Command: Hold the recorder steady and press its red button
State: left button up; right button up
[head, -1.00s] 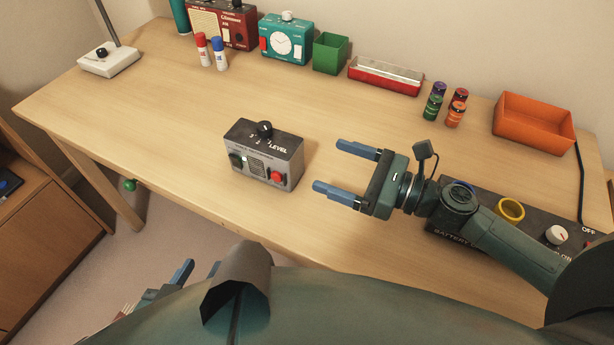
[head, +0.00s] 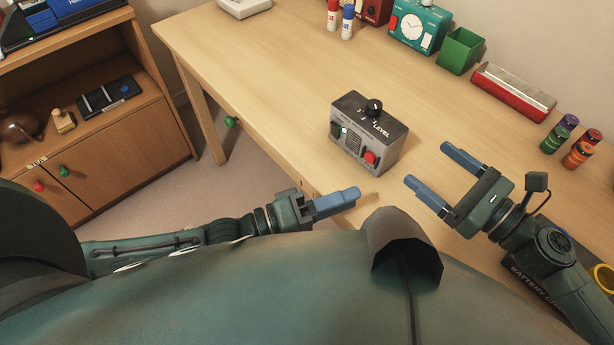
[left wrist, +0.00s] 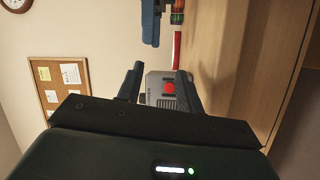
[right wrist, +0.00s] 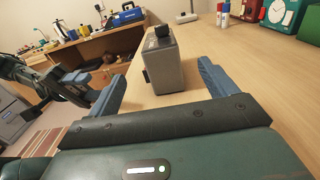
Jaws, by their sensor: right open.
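The recorder (head: 366,140) is a grey box with a black top, a black knob, the word LEVEL and a red button (head: 370,157) on its front. It stands upright on the desk near the front edge. My left gripper (head: 352,196) is in front of the desk edge, below the recorder in the head view. In the left wrist view its fingers are apart, with the recorder (left wrist: 160,87) and red button (left wrist: 169,87) beyond them. My right gripper (head: 426,164) is open and empty, to the right of the recorder. The right wrist view shows the recorder's side (right wrist: 165,65) ahead between the fingers.
Glue sticks (head: 340,18), a teal clock radio (head: 418,25), a green box (head: 460,50), a red tray (head: 512,92) and small jars (head: 572,140) line the desk's back. A battery box (head: 530,275) lies under my right arm. The desk around the recorder is clear.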

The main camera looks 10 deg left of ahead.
aim_at(380, 122)
pick_arm(q)
jog(key=w+a+n, duration=0.1)
jog(key=a, duration=0.1)
jog(key=w+a+f+n, duration=0.1)
jog(key=a, duration=0.1)
jog(key=w+a+n, duration=0.1)
jog(key=a+n, duration=0.1)
jog(key=shift+w+a+f+y, duration=0.2)
jog(key=shift+w+f+y, duration=0.1)
jog(key=shift+w+y, duration=0.1)
pick_arm(e)
jog(key=x, duration=1.3)
jog(key=shift+a, duration=0.1)
jog(key=shift+c, duration=0.6)
jog(key=c, duration=1.2)
pick_arm(q)
grip_shut()
